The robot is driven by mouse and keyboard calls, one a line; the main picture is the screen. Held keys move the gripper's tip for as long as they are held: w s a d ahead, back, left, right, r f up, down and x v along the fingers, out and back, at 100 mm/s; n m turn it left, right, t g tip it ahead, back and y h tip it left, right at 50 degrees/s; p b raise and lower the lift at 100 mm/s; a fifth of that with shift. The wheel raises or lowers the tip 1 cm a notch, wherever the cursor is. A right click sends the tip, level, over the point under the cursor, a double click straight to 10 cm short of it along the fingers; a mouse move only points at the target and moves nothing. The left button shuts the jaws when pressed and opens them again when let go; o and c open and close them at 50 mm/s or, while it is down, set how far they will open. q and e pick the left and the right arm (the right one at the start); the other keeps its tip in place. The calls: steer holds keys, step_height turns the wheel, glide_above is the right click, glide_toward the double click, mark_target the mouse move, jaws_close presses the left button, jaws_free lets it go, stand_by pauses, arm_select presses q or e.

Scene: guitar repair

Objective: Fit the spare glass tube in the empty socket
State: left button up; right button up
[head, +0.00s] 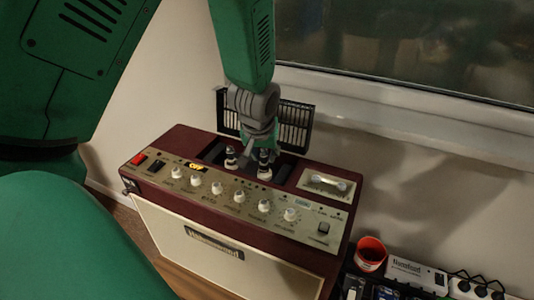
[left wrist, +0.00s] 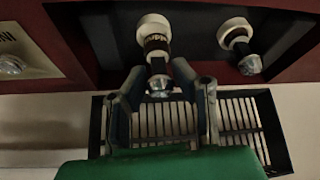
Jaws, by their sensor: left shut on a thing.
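The maroon amplifier (head: 160,190) has an open well in its top with two small upright tubes. My left gripper (head: 262,145) points down into the well and is shut on the right-hand tube (head: 265,172). In the left wrist view, this glass tube (left wrist: 158,50) has a dark lettered band and a clear tip between the fingers (left wrist: 158,82). A white ring (left wrist: 153,24) surrounds its far end; I cannot tell whether it is fully seated. The other tube (head: 231,158) stands apart to the left, and also shows in the left wrist view (left wrist: 242,50). My right gripper is out of view.
A cream plate (head: 312,190) with a small pale-ended fitting lies right of the well. Knobs and switches line the control panel (head: 220,198). A black slatted grille (head: 294,125) stands behind. A red cup (head: 370,254) and a power strip (head: 470,288) are at lower right.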

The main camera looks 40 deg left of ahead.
arm_select(q)
steer(key=shift+a+f, duration=0.15)
steer(key=shift+a, duration=0.25)
steer(key=shift+d+r, duration=0.2)
steer(key=shift+d, duration=0.9)
steer(key=shift+a+f, duration=0.2)
steer(key=shift+a, duration=0.25)
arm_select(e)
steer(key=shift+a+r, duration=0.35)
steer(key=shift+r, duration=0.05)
arm_select(q)
steer(key=shift+d+r+p, duration=0.15)
steer(key=shift+d+p, duration=0.15)
steer(key=shift+p, duration=0.05)
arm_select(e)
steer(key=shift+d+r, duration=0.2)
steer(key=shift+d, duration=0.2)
arm_select(q)
steer(key=shift+a, duration=0.35)
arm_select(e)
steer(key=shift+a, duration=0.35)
arm_select(q)
steer(key=shift+d+f, duration=0.25)
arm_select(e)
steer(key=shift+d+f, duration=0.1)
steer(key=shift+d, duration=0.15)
